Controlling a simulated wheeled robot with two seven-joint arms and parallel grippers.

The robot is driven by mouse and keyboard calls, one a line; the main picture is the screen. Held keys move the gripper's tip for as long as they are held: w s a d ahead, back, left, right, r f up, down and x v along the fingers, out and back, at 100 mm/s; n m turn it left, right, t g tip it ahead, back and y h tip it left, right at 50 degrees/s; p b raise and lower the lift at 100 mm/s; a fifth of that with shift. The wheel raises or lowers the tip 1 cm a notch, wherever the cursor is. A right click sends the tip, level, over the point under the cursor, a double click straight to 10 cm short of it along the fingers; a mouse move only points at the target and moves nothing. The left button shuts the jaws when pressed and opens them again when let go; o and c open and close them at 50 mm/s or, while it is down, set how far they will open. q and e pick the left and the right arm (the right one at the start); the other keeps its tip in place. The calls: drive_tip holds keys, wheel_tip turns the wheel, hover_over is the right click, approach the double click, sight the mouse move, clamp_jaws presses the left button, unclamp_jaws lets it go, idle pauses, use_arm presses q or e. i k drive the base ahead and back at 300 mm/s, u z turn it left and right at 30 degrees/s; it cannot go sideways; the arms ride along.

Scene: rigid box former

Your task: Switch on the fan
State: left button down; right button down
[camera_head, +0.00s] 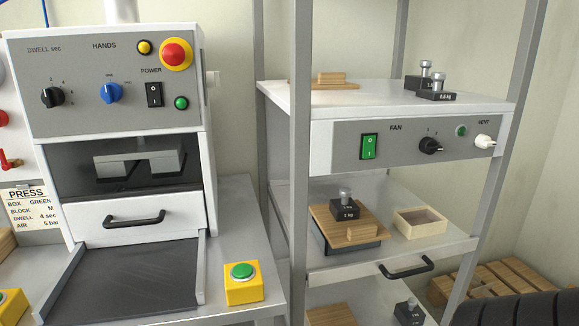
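The fan panel (340,135) is a grey strip on the front of the shelf rack, right of the press. It carries a green rocker switch (369,146) marked 0 above and 1 below, left of the word FAN. I cannot tell which half of the rocker is pressed in. A black rotary knob (431,146) with small number marks sits right of the label. A small green lamp (460,130) is further right, and I cannot tell whether it is lit. A white vent knob (485,141) is at the right end. Neither gripper is in view.
Rack posts (300,130) flank the panel. The press (110,80) at left has its own black power rocker (154,94) and red stop button (175,54). Weights (436,93) stand on the top shelf. A dark ribbed shape (520,295) fills the lower right corner.

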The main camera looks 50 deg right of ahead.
sight(368, 143)
drive_tip(key=u, duration=0.1)
drive_tip(key=k, duration=0.65)
drive_tip(key=z, duration=0.75)
drive_tip(key=i, duration=0.5)
drive_tip(key=z, duration=0.05)
